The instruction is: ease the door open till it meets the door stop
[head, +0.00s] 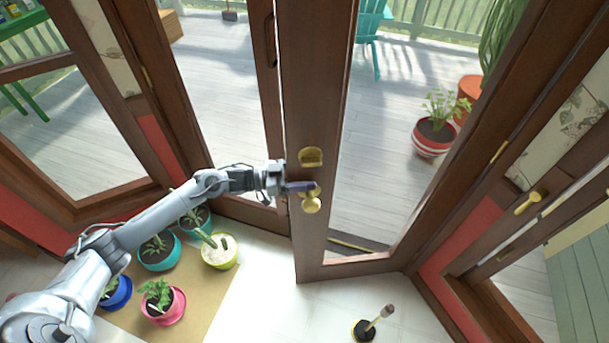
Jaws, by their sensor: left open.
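The brown wooden door (318,235), with a tall glass pane, stands in the middle of the head view. Its free edge seems to stand a little inward of the frame at left, so it looks ajar. A brass plate (311,157) and a round brass knob (311,204) are on its stile. My left gripper (302,188) is open, its dark fingers at the knob's upper side; I cannot tell whether they touch it. A small post with a dark tip and black-and-gold base (366,329), which looks like the door stop, stands on the floor, apart from the door. My right gripper is out of view.
Several potted plants, including a pink pot (164,307) and a yellow-green pot (220,253), stand on a tan mat (210,305) below my left arm. Pale floor between mat and post is clear. Another glazed door (545,200) is at right.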

